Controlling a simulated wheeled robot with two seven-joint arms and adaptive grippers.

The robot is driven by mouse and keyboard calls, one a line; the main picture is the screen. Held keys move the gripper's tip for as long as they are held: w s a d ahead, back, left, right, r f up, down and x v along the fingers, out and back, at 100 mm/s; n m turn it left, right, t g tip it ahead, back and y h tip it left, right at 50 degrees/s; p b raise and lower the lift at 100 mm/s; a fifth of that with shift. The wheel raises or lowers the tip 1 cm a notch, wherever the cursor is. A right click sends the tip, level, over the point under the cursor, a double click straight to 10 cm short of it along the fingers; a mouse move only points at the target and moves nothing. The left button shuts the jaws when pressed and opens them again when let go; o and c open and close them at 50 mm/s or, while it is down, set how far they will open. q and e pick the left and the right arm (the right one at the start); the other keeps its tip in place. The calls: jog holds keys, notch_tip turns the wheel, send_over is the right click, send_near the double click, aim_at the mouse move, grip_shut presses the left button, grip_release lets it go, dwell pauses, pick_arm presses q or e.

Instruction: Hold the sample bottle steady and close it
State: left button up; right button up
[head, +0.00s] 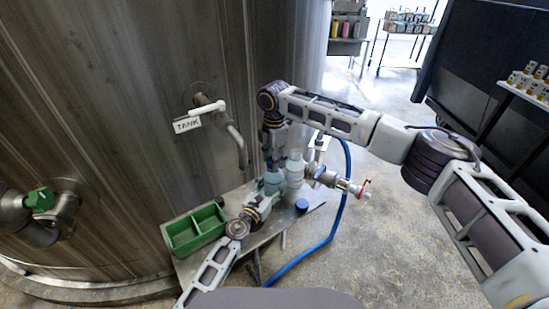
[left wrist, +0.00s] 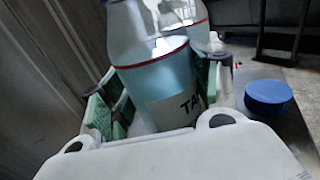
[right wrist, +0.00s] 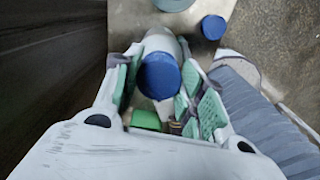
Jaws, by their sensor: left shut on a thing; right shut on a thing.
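A clear bottle with pale blue liquid and a red line (left wrist: 165,75) stands between the green pads of my left gripper (left wrist: 160,98); its label starts with "TA" and its top is out of that view. In the head view, my left gripper (head: 264,200) is beside the lower part of the bottle (head: 270,182). My right gripper (head: 275,160) points down above it. In the right wrist view, a blue cap (right wrist: 160,76) is between the pads of my right gripper (right wrist: 162,95), over a pale bottle body (right wrist: 160,42). I cannot tell whether the cap is seated.
A taller clear bottle (head: 295,168) stands close on the right. Another blue cap (head: 302,205) lies on the metal table (head: 240,243). A green divided tray (head: 196,230) sits at the left. The tank (head: 120,120), a valve with a red handle (head: 350,187) and a blue hose (head: 335,220) border the space.

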jog(key=shift+f, duration=0.25)
pick_arm(q)
grip_shut()
pick_arm(e)
jog(key=shift+m, duration=0.4)
